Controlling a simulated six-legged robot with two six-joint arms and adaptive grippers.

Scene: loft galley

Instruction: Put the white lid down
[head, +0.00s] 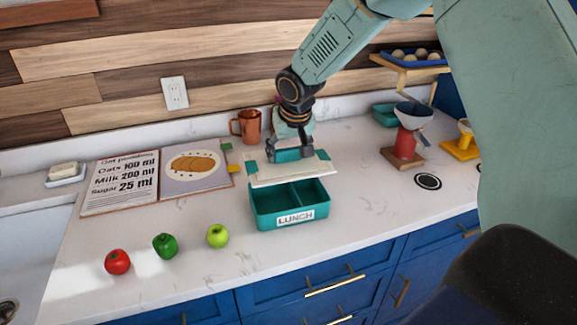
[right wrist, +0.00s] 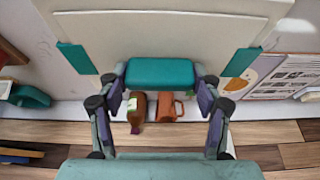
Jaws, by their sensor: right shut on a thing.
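The white lid (head: 262,175) has a teal handle and teal side clips. My right gripper (head: 290,153) is shut on its handle, which also shows between the fingers in the right wrist view (right wrist: 160,73). In the head view the lid hangs over the back part of the open teal lunch box (head: 262,219), a little tilted. The box has a LUNCH label and a divider, and its front compartments look empty. The lid hides its back rim, so I cannot tell whether they touch there. My left gripper is not in view.
An open recipe book (head: 120,183) lies at the left. A tomato (head: 117,262), a green pepper (head: 165,246) and a green apple (head: 217,236) lie along the counter front. A copper mug (head: 250,127) stands behind.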

